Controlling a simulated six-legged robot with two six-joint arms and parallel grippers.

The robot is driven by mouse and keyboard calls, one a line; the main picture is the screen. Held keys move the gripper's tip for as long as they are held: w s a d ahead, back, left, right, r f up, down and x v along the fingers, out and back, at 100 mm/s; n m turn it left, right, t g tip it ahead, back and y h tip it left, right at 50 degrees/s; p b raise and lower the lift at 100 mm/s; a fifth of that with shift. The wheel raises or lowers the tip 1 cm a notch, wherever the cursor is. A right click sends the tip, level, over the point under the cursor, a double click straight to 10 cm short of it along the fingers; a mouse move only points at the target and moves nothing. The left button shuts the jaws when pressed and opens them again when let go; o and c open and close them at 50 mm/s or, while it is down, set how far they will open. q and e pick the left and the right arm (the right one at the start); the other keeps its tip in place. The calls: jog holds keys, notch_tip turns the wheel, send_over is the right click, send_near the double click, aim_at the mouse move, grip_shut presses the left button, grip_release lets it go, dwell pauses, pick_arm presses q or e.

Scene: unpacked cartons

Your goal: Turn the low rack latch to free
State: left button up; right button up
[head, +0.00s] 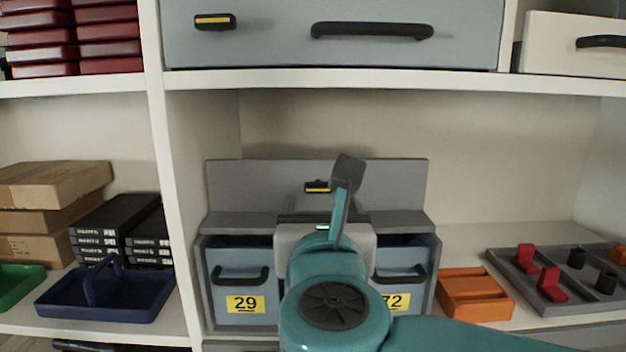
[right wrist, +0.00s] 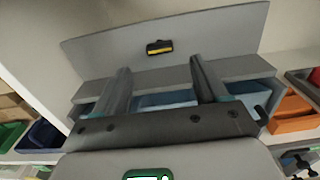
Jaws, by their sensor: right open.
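The low rack latch (head: 317,187) is a small black piece with a yellow stripe, lying level on the grey back panel of the low rack (head: 228,185). It also shows in the right wrist view (right wrist: 159,47). My right gripper (head: 325,207) is in front of the rack and hides its middle. In the right wrist view its two fingers (right wrist: 160,75) are spread, with nothing between them. The latch appears beyond the fingertips, roughly centred between them, with a gap left. My left gripper is not in view.
A shelf board (head: 380,80) runs above, under a drawer with a similar latch (head: 215,21). An orange tray (head: 474,295) stands right, a blue caddy (head: 105,297) left.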

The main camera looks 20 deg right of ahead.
aim_at(318, 188)
jog(key=p+x, duration=0.2)
jog(key=x, duration=0.6)
jog(key=shift+w, duration=0.1)
jog(key=shift+a, duration=0.1)
jog(key=c, duration=1.1)
